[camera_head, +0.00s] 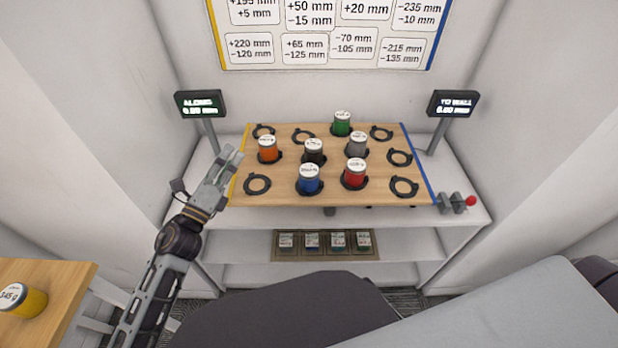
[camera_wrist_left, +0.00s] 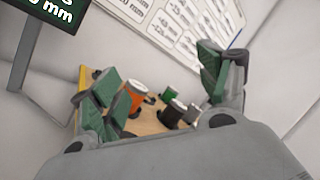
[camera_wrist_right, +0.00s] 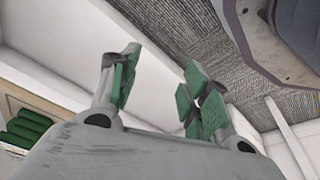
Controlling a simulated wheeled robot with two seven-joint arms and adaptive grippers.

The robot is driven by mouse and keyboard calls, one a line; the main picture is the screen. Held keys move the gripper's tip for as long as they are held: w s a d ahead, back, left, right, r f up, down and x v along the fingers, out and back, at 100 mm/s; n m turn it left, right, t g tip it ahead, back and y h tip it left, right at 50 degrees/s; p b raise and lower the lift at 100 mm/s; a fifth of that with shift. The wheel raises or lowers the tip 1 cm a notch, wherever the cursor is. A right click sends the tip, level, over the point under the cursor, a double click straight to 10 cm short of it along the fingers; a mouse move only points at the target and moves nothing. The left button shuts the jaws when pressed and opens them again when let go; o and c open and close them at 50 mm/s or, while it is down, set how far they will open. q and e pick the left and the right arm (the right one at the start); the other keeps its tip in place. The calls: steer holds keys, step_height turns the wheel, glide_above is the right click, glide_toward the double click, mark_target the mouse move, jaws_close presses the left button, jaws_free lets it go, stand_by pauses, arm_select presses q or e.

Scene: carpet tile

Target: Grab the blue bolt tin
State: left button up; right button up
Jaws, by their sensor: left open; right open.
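The blue bolt tin (camera_head: 310,180) has a white lid and stands upright in a dark ring at the front middle of the wooden board (camera_head: 330,197). My left gripper (camera_head: 232,160) is open and empty at the board's left edge, left of the blue tin and apart from it. In the left wrist view my left gripper (camera_wrist_left: 160,85) has its fingers spread, with the orange tin (camera_wrist_left: 134,100) beyond them; I cannot make out the blue tin there. My right gripper (camera_wrist_right: 158,85) is open and empty, away from the board, facing a wall and carpet.
Orange (camera_head: 268,150), black (camera_head: 314,152), red (camera_head: 355,174), grey (camera_head: 357,145) and green (camera_head: 342,124) tins stand around the blue one. Several empty rings lie between. Two display posts (camera_head: 201,105) (camera_head: 453,104) flank the board. A yellow tin (camera_head: 22,301) stands on a side table.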

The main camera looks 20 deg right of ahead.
arm_select(q)
steer(key=s+d+f+m+g+h, duration=0.2)
steer(key=s+d+m+g+h, duration=0.25)
steer(key=m, duration=0.55)
steer(key=m+g, duration=0.8)
glide_toward(300, 176)
steer(key=shift+w+a+r, duration=0.1)
steer(key=shift+a+r, duration=0.3)
steer(key=shift+a, duration=0.05)
steer(key=shift+s+f+g, duration=0.2)
steer(key=shift+f+g, duration=0.05)
steer(key=shift+f, duration=0.05)
arm_select(e)
steer(key=s+d+f, duration=0.1)
steer(key=s+f, duration=0.5)
steer(key=f, duration=0.4)
steer(key=shift+d, duration=0.3)
